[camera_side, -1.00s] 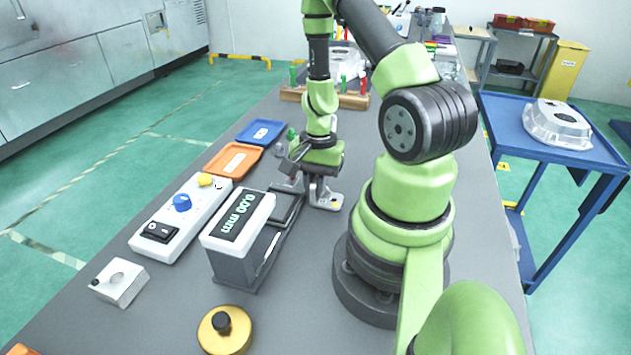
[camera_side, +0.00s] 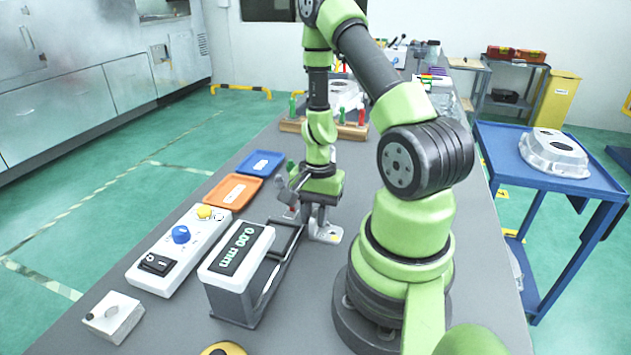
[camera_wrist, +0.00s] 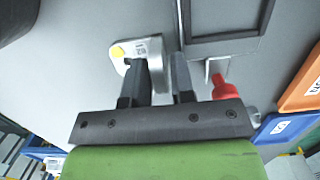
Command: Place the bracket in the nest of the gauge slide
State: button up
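The bracket (camera_wrist: 120,50) is a small silver casting with a yellow spot and a white label. It lies on the grey bench, also in the side view (camera_side: 328,236). My gripper (camera_wrist: 160,78) is down at it, one finger on each side of its raised part; whether both fingers touch it I cannot tell. In the side view my gripper (camera_side: 318,222) points straight down over it. The gauge slide (camera_side: 289,243) is a dark frame beside the gauge (camera_side: 236,262), left of the bracket; its frame shows in the wrist view (camera_wrist: 228,40). I cannot make out the nest clearly.
A red-tipped clamp (camera_wrist: 222,88) stands near the slide. Orange (camera_side: 230,191) and blue (camera_side: 260,163) trays lie behind it. A control box (camera_side: 178,250) is left of the gauge. A tool rack (camera_side: 350,130) stands farther back. Bench right of the bracket is narrow beside my base.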

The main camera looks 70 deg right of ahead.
aim_at(315, 211)
jog(key=shift+d+r, duration=0.2)
jog(key=shift+r, duration=1.05)
notch_tip(315, 211, up, 6)
jog(key=shift+r, duration=0.55)
jog(key=w+a+r+n+t+h, duration=0.1)
jog(key=w+a+r+n+t, duration=0.2)
jog(key=a+r+n, duration=0.4)
notch_tip(315, 211, up, 6)
jog(key=shift+a+f+t+h, duration=0.2)
jog(key=shift+a+t+h, duration=0.1)
jog(key=shift+a, duration=0.85)
jog(key=shift+o, duration=0.4)
jog(key=s+a+r+n+t+y, duration=0.1)
jog(key=s+a+r+n+t, duration=0.2)
jog(key=s+a+r+n, duration=0.2)
jog(key=a+r+n, duration=0.1)
jog(key=a, duration=0.1)
jog(key=shift+a+r+n+t+y, duration=0.25)
jog(key=shift+a+n+t+y, duration=0.05)
jog(key=shift+a+y, duration=0.1)
jog(key=o, duration=0.7)
jog(key=shift+s+a+r, duration=0.1)
jog(key=shift+s, duration=0.05)
jog(key=shift+o, duration=1.3)
